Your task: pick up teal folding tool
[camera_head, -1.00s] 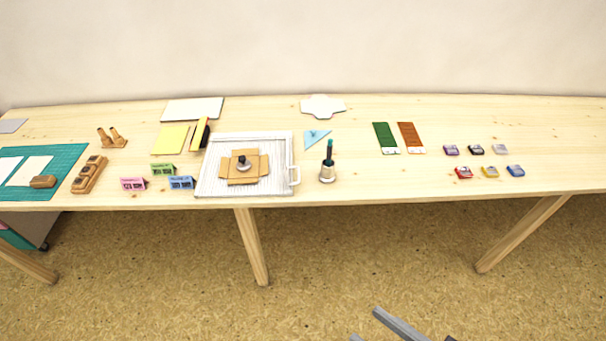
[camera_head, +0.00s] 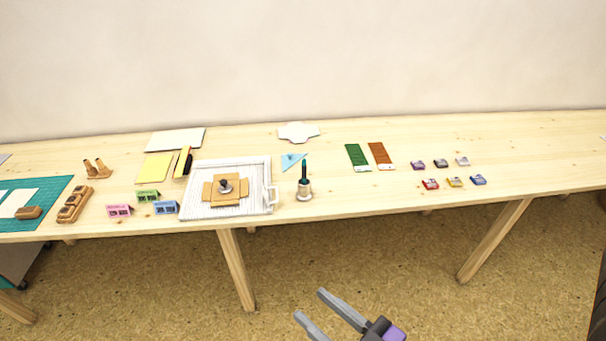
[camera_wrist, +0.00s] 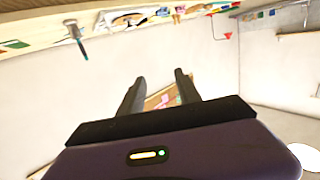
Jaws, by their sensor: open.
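A dark teal upright tool (camera_head: 304,167), likely the teal folding tool, stands in a small pale metal-looking cup (camera_head: 304,191) near the table's front edge, right of the white tray. Its lower end is hidden in the cup. My gripper (camera_head: 309,303) is open and empty, low in front of the table and well short of the cup. In the wrist view, the open fingers (camera_wrist: 159,78) have nothing between them. A thin teal-tipped item there (camera_wrist: 82,48) is at upper left, too small to identify surely.
A white ribbed tray (camera_head: 262,166) with a handle stands left of the cup. A light blue triangle (camera_head: 291,162) lies behind the cup. Green (camera_head: 356,154) and brown (camera_head: 379,153) strips and several small inkpads (camera_head: 455,182) lie to the right. The table between cup and strips is clear.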

